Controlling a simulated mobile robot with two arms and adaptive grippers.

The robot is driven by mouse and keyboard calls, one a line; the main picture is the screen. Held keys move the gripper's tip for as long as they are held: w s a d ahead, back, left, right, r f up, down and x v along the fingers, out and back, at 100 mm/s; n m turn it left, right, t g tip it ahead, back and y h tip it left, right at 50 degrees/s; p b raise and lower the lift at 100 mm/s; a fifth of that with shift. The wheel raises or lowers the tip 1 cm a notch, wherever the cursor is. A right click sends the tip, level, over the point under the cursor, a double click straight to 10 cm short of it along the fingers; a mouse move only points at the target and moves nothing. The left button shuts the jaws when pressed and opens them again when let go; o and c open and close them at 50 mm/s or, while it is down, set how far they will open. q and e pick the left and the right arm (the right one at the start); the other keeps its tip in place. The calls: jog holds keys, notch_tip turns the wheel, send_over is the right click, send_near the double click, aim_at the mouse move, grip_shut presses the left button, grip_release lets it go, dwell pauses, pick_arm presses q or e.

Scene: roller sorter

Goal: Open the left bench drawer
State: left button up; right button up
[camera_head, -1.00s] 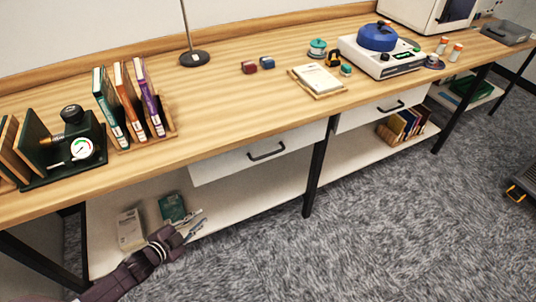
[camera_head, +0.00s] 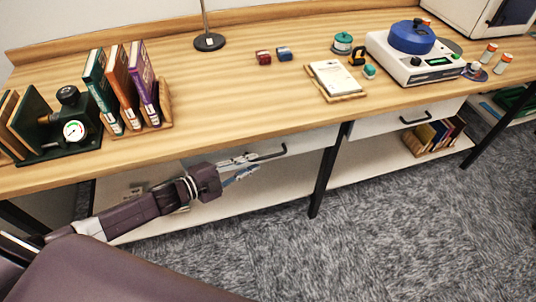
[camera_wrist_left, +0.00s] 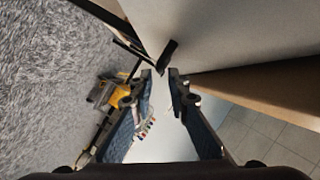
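The left bench drawer (camera_head: 312,139) is a white front under the wooden bench top and appears closed. Its black bar handle (camera_head: 270,153) is partly covered by my left gripper (camera_head: 254,164) in the head view. That gripper is open and empty, with its fingers at the handle's left end. In the left wrist view, the dark handle (camera_wrist_left: 168,55) lies just ahead of the open left fingertips (camera_wrist_left: 160,80), and I see no grip on it. The drawer front's left part is hidden behind my left arm. My right gripper is not in view.
A black bench leg (camera_head: 322,170) stands right of the drawer. A second white drawer (camera_head: 385,121) is farther right, above a bin of books (camera_head: 435,136). A lower shelf (camera_head: 255,202) runs beneath. The grey carpet (camera_head: 390,240) in front is clear.

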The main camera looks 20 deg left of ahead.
aim_at(261, 159)
pick_arm(q)
jog(key=x, duration=0.2)
jog(key=shift+w+d, duration=0.2)
jog(key=shift+w, duration=0.15)
jog(key=shift+x, duration=1.15)
jog(key=shift+w+d+f, duration=0.1)
jog(key=shift+w+d, duration=0.15)
grip_shut()
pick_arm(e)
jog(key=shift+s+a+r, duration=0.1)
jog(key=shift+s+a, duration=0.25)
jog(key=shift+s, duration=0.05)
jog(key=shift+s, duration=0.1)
